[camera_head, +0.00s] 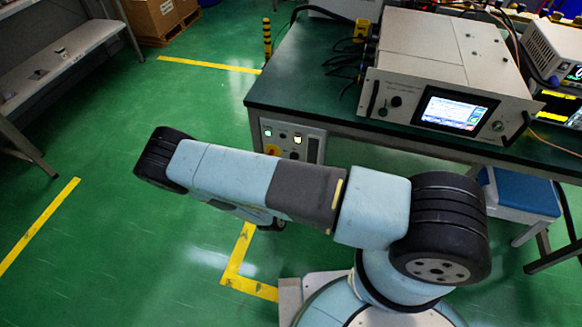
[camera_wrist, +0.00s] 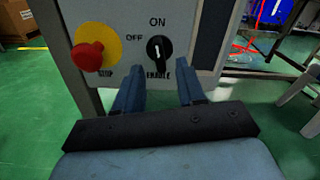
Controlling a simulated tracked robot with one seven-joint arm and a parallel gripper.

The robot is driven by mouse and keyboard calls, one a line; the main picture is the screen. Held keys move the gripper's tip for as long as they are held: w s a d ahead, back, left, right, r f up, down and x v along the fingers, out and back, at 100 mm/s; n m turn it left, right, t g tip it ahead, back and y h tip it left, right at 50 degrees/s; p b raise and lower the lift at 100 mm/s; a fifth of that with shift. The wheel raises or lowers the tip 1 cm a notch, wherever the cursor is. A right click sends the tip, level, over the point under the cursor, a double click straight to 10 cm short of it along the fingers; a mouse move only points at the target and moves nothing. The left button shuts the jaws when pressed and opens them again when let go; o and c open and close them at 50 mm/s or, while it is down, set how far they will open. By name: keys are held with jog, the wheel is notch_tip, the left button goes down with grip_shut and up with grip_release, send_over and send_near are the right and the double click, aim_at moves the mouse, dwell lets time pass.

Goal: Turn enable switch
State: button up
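The enable switch (camera_wrist: 158,49) is a black rotary knob with a white mark, on a grey panel (camera_wrist: 118,27) in the wrist view. "OFF" is printed to its left, "ON" above and "ENABLE" below. The white mark points about upward, near "ON". My gripper (camera_wrist: 160,84) is open, its two blue fingers apart below the knob in the picture, with nothing seen between them. Whether they touch the panel cannot be told. In the head view the panel (camera_head: 312,148) hangs under the bench, and my arm hides its lower part; the gripper is hidden there.
A red stop button (camera_wrist: 88,55) on a yellow disc sits left of the switch. The green-topped bench (camera_head: 300,75) carries the generator box (camera_head: 440,62) with its screen. A blue-topped stool (camera_head: 520,192) stands at right. Green floor at left is free.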

jog(key=v, duration=1)
jog(key=shift+s, duration=0.2)
jog(key=w+d+r+m+g+h, duration=0.2)
jog(key=d+r+m+g, duration=0.4)
jog(key=r, duration=0.6)
jog(key=w+d+r+m+g+h, duration=0.15)
jog(key=r+m+g, duration=0.25)
jog(key=r+m, duration=0.6)
jog(key=w+d+r+m+g+h, duration=0.2)
jog(key=w+d+r+m+g, duration=0.25)
jog(key=r, duration=0.95)
jog(key=s+d+r+m+t+y, duration=0.1)
jog(key=s+d+r+m+y, duration=0.2)
jog(key=s+r, duration=0.3)
jog(key=s+d+r+m+t+y, duration=0.1)
jog(key=s+d+r+m+y, duration=0.3)
jog(key=r, duration=0.8)
jog(key=s+d+r+m+t+y, duration=0.1)
jog(key=s+d+r+m+y, duration=0.3)
jog(key=s+r+m, duration=0.3)
jog(key=s+r, duration=0.2)
jog(key=s, duration=0.1)
jog(key=shift+d+y, duration=0.25)
jog(key=shift+y, duration=0.1)
jog(key=shift+s+r, duration=0.1)
jog(key=shift+r, duration=0.05)
jog(key=shift+c, duration=0.2)
